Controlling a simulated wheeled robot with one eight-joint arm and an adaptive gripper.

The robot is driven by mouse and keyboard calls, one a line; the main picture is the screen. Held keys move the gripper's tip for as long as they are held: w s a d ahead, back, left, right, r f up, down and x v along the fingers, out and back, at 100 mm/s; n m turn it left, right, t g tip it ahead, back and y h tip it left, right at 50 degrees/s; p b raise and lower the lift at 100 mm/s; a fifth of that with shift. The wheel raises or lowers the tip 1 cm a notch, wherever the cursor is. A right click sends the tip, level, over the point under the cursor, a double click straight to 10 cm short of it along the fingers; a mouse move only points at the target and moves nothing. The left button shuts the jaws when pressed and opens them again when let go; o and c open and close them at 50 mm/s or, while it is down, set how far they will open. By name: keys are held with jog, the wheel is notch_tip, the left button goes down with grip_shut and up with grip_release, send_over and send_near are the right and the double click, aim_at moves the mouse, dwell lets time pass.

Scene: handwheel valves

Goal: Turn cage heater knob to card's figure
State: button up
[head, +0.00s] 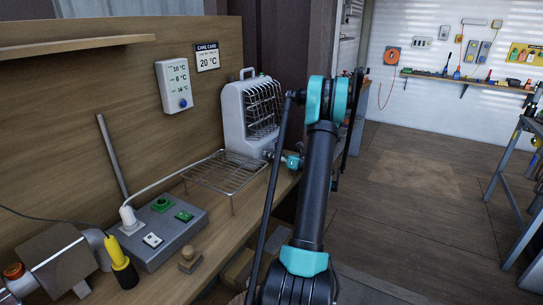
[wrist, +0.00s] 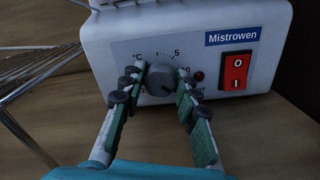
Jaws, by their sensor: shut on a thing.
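The white cage heater (head: 243,112) stands on the wooden bench against the wall, its wire grille facing right in the head view. Its front panel (wrist: 110,50) fills the wrist view. The grey round knob (wrist: 160,78) sits between my gripper's two green-padded fingers (wrist: 163,92), which are shut on it. Figures ring the knob, including a 5 at upper right; the fingers partly cover the scale. In the head view my gripper (head: 276,158) reaches the heater's lower front. The care card (head: 207,57) on the wall reads 20 °C.
A red rocker switch (wrist: 235,72) and a small red lamp (wrist: 199,76) are right of the knob. A wire rack (head: 222,175) stands close beside the heater. A white display (head: 175,84) hangs on the wall. A grey socket box (head: 158,232) sits nearer on the bench.

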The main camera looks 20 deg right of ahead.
jog(key=o, duration=0.9)
jog(key=shift+v, duration=1)
